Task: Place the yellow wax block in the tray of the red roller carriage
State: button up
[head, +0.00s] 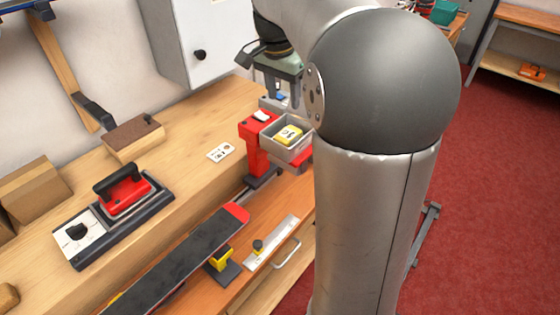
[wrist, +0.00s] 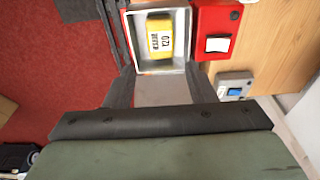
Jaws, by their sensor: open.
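The yellow wax block (head: 289,135) lies inside the grey tray (head: 299,151) of the red roller carriage (head: 252,137). In the wrist view the block (wrist: 160,38) has a white label with dark print and sits within the tray's pale walls (wrist: 130,45), beside the red carriage body (wrist: 214,45). My gripper (wrist: 159,75) is open, with its two dark fingers apart and nothing between them. In the head view my gripper (head: 283,93) is just beyond the tray, partly hidden by my arm. The fingers are apart from the block.
A white cabinet (head: 212,40) hangs behind.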

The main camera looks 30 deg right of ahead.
jog(key=s+a+f+n, duration=0.4)
jog(key=s+f, duration=0.1)
jog(key=s, duration=0.2)
jog(key=s+a+f+n+y, duration=0.1)
jog(key=s+a+f+n, duration=0.3)
jog(key=s, duration=0.4)
jog(key=s+a+f+n, duration=0.4)
jog(key=s+f, duration=0.2)
jog(key=s, duration=0.2)
jog(key=shift+a+n+y, duration=0.3)
jog(key=shift+n, duration=0.1)
